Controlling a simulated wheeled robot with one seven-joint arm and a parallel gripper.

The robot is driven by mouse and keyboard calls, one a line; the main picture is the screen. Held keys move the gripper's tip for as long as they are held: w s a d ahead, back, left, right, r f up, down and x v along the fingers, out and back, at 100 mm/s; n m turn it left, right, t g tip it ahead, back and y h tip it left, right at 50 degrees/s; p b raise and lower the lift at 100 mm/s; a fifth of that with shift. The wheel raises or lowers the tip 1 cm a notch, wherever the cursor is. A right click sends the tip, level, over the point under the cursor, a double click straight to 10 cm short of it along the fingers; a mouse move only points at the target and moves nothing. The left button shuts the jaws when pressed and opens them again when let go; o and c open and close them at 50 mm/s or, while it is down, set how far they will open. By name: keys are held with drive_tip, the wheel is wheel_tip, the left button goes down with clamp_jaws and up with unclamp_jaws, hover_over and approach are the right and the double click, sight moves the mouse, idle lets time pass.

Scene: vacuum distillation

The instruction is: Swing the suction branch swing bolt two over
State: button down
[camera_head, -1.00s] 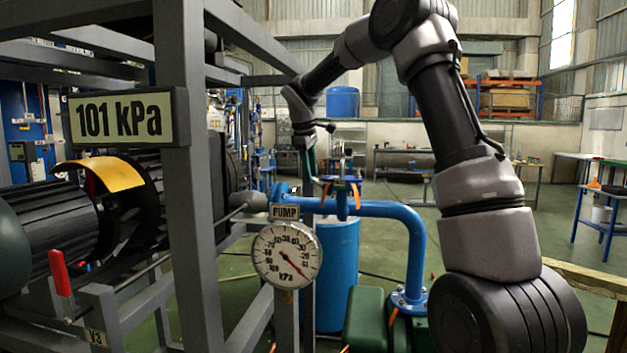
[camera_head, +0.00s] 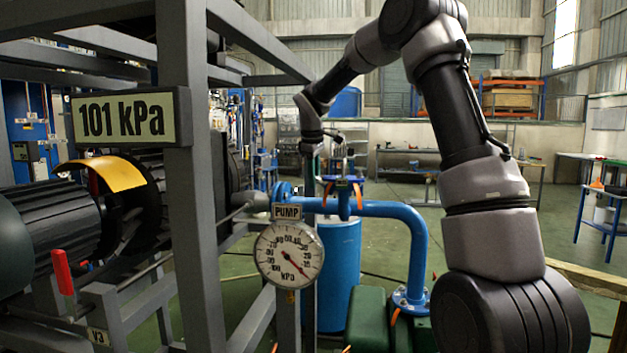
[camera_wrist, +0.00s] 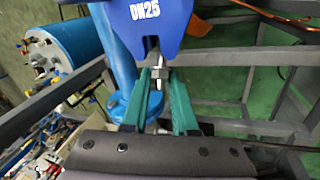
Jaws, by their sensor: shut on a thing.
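The suction branch flange, blue and marked DN25 (camera_wrist: 150,14), fills the top middle of the wrist view. A metal swing bolt (camera_wrist: 160,75) with a nut hangs in a slot at its lower edge. The green fingers of my gripper (camera_wrist: 159,84) are on both sides of this bolt and shut on it. The wrist view does not show which numbered bolt it is. In the head view my gripper (camera_head: 316,172) is small, just left of the branch flange (camera_head: 344,185) with its orange parts. The contact is too small to make out there.
The blue suction pipe (camera_head: 385,208) bends down to a flange at the pump. A pressure gauge (camera_head: 289,255) marked PUMP stands in front. A grey frame post (camera_head: 195,200) bears a 101 kPa display (camera_head: 125,117). A blue drum (camera_head: 338,270) stands behind the gauge.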

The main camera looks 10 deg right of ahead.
drive_tip(key=y, duration=0.1)
drive_tip(key=d+r+t+y, duration=0.1)
drive_tip(key=y, duration=0.1)
drive_tip(key=shift+s+d+r+m+t, duration=0.15)
drive_tip(key=shift+s+d+m+t, duration=0.05)
drive_tip(key=shift+s+m+t, duration=0.1)
drive_tip(key=c, duration=0.9)
unclamp_jaws()
drive_tip(key=shift+c, duration=0.2)
drive_tip(key=v, duration=1)
drive_tip(key=shift+d+r, duration=0.2)
drive_tip(key=shift+r, duration=0.15)
drive_tip(key=shift+s, duration=0.1)
